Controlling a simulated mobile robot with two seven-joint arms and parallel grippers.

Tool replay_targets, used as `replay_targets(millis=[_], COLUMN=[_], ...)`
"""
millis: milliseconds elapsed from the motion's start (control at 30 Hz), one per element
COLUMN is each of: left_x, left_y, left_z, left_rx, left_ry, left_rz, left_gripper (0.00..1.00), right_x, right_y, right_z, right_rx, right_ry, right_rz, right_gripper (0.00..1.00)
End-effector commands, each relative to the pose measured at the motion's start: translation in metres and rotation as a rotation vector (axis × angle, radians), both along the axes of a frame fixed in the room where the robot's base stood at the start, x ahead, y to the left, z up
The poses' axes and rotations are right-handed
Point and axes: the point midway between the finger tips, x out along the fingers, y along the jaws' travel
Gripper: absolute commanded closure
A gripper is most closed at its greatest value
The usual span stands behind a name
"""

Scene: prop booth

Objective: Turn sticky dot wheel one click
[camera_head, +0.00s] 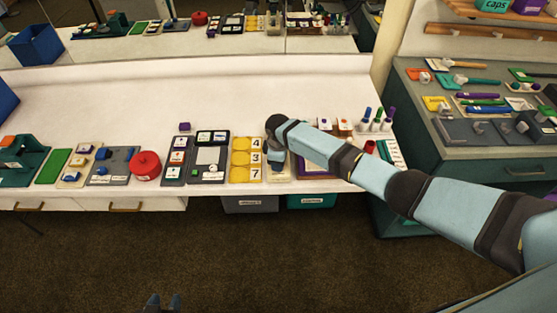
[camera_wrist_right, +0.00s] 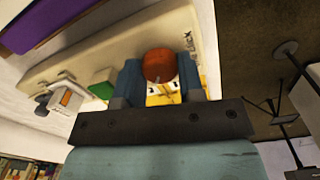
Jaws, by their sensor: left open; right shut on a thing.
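The sticky dot wheel seems to be the round orange-red piece (camera_wrist_right: 158,65) in the right wrist view, on a cream board (camera_wrist_right: 100,50) with small lettering. My right gripper (camera_wrist_right: 160,80) is shut on it, one blue finger on each side. A yellow and white part shows just below the wheel. In the head view my right gripper (camera_head: 277,158) points down over the cream board (camera_head: 281,177), and the arm and gripper hide the wheel there. My left gripper (camera_head: 162,302) is open and empty at the bottom edge, well away from the table.
A yellow number board (camera_head: 246,172) stands just left of my right gripper. A purple-edged tray (camera_head: 317,172) and several pens in holders (camera_head: 375,125) are to the right. A green block (camera_wrist_right: 102,90) sits beside the wheel.

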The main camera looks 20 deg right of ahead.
Motion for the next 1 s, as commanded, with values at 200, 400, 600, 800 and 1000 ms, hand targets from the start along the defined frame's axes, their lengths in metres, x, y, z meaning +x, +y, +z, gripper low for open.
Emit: replay_targets(millis=[200, 400, 600, 800, 1000], left_x=[-0.0003, -0.0003, -0.0006, -0.0006, -0.0006], left_y=[0.0002, -0.0001, -0.0014, -0.0028, -0.0028], left_z=[0.0004, -0.0004, -0.0013, -0.0015, -0.0017], left_rx=[0.000, -0.001, -0.002, -0.005, -0.005], left_ry=[0.001, 0.001, 0.001, 0.000, 0.000], left_rz=[0.001, 0.001, -0.001, -0.003, -0.003], left_gripper=[0.57, 0.57, 0.57, 0.57, 0.57], right_x=[0.0005, 0.0006, 0.0006, 0.0006, 0.0005], right_y=[0.0003, 0.0003, 0.0005, 0.0008, 0.0011], right_z=[0.0007, 0.0006, 0.0006, 0.0008, 0.0010], right_rx=[0.001, 0.001, 0.000, 0.001, 0.003], right_ry=[-0.001, -0.002, -0.002, -0.002, -0.002], right_rz=[0.203, 0.381, 0.526, 0.624, 0.674], right_gripper=[0.88, 0.88, 0.88, 0.88, 0.88])
